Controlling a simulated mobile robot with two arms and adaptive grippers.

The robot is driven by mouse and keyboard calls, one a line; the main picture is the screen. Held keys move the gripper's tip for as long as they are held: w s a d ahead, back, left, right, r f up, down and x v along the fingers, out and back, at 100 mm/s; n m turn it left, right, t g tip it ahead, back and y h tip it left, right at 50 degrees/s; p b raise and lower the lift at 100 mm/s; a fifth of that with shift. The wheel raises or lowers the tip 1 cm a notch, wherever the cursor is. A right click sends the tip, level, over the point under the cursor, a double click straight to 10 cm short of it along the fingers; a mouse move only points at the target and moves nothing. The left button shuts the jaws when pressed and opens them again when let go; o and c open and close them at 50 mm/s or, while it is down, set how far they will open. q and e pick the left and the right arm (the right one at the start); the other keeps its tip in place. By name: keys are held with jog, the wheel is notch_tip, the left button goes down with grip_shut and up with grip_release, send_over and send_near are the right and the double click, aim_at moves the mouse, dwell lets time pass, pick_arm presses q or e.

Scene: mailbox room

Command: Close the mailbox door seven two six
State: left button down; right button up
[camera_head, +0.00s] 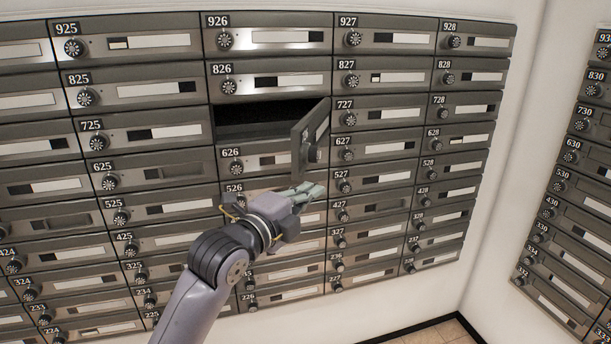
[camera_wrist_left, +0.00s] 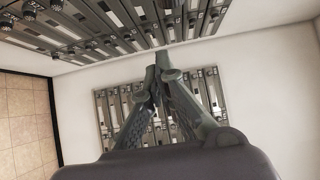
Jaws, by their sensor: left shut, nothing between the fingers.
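The door of mailbox 726 (camera_head: 311,137) stands open in the head view, hinged at the right side of its dark opening (camera_head: 262,117) and swung out toward me. The opening lies below box 826 and above box 626. My left gripper (camera_head: 312,190) is shut and empty, in front of the boxes just below the open door and near box 526. Its fingertips appear apart from the door. In the left wrist view the shut fingers (camera_wrist_left: 160,60) point toward a wall corner, and I cannot make out the open door there. My right gripper is not in view.
Rows of shut mailboxes with round dials surround the opening, including box 727 (camera_head: 380,105) to its right. Another bank of mailboxes (camera_head: 575,200) is on the right wall, past a bare white corner (camera_head: 500,200). Tiled floor (camera_head: 440,333) shows at the bottom.

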pick_arm(q)
jog(key=w+p, duration=0.1)
jog(key=w, duration=0.1)
jog(key=w+p, duration=0.1)
jog(key=w, duration=0.1)
jog(key=w+p, duration=0.1)
jog(key=w, duration=0.1)
jog(key=shift+a+p, duration=0.3)
jog(key=shift+p, duration=0.1)
jog(key=shift+a, duration=0.1)
